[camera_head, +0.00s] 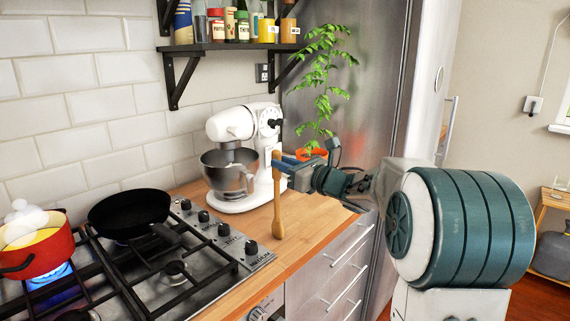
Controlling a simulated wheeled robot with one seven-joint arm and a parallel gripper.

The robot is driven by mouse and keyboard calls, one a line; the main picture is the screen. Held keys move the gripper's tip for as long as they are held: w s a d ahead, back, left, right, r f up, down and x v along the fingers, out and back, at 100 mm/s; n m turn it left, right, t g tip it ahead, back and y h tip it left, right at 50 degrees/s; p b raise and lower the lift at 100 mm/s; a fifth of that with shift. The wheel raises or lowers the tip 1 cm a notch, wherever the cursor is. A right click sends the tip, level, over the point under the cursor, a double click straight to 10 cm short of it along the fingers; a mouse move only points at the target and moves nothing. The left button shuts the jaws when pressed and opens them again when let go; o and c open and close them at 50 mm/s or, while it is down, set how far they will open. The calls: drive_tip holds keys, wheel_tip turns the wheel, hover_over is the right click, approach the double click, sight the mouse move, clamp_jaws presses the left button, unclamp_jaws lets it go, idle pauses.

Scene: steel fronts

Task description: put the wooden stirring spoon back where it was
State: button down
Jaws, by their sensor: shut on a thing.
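The wooden stirring spoon (277,208) hangs upright in front of the white stand mixer, its wide end down over the wooden counter (227,286). My gripper (281,162) is shut on the upper part of its handle. I cannot tell whether the spoon's lower end touches the counter. A red pot (40,258) with yellow contents stands on the hob at the far left, with blue flame under it and whitish steam over it.
A black pan (130,213) stands on the gas hob (195,252). The white stand mixer (232,125) with a steel bowl is close behind the spoon. A potted plant (312,154) stands behind my gripper. A shelf (228,46) with jars hangs above.

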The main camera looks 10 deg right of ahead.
drive_tip(key=c, duration=1.3)
unclamp_jaws()
drive_tip(key=shift+r, duration=0.15)
drive_tip(key=b+v, duration=0.2)
drive_tip(key=v, duration=1)
